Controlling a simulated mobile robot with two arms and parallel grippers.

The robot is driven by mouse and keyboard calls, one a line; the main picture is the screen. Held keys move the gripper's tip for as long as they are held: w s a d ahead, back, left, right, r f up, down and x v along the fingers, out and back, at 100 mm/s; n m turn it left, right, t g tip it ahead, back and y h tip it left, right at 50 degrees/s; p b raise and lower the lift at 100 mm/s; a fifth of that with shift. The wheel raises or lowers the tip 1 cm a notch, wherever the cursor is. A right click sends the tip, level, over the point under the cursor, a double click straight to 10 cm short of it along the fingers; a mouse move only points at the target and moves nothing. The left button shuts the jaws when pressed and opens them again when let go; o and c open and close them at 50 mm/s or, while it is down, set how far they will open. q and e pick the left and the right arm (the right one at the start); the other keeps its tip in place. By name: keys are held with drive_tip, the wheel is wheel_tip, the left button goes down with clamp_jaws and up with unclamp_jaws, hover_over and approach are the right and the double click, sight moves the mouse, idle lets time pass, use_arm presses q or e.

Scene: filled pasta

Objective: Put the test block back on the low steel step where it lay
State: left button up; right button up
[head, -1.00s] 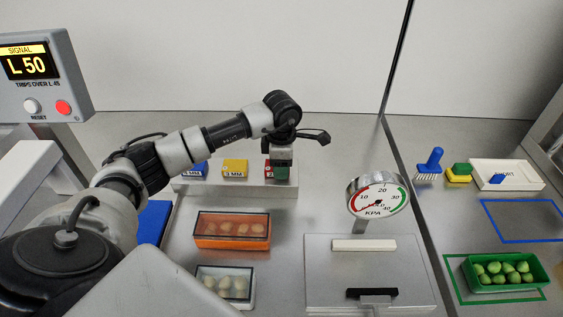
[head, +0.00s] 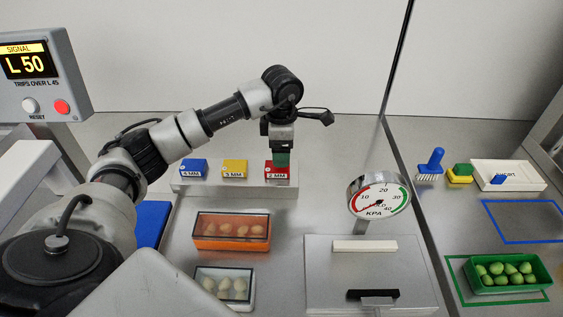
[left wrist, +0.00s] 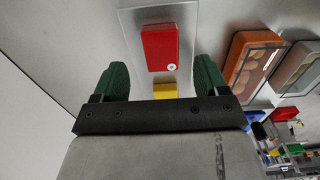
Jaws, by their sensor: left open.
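The red test block (head: 270,172), labelled 2 MM, lies on the right part of the low steel step (head: 235,189). A yellow block (head: 235,168) and a blue block (head: 193,168) lie to its left on the same step. My left gripper (head: 281,160) is just above the red block, partly hiding its back right side. In the left wrist view its green fingers (left wrist: 163,78) are apart with nothing held between them. The red block (left wrist: 160,47) lies beyond the fingertips, and part of the yellow block (left wrist: 165,90) shows. My right gripper is not in view.
An orange tray (head: 231,243) and a smaller clear-lidded tray (head: 225,300) stand in front of the step. A pressure dial (head: 378,197) rises to the right, behind a steel plate (head: 330,280). The signal box (head: 40,70) is at left.

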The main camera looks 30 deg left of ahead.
use_arm(q)
wheel_tip(320, 180, up, 6)
drive_tip(key=shift+r+b, duration=0.25)
drive_tip(key=shift+b, duration=0.05)
drive_tip(key=shift+r, duration=0.1)
idle(0.3)
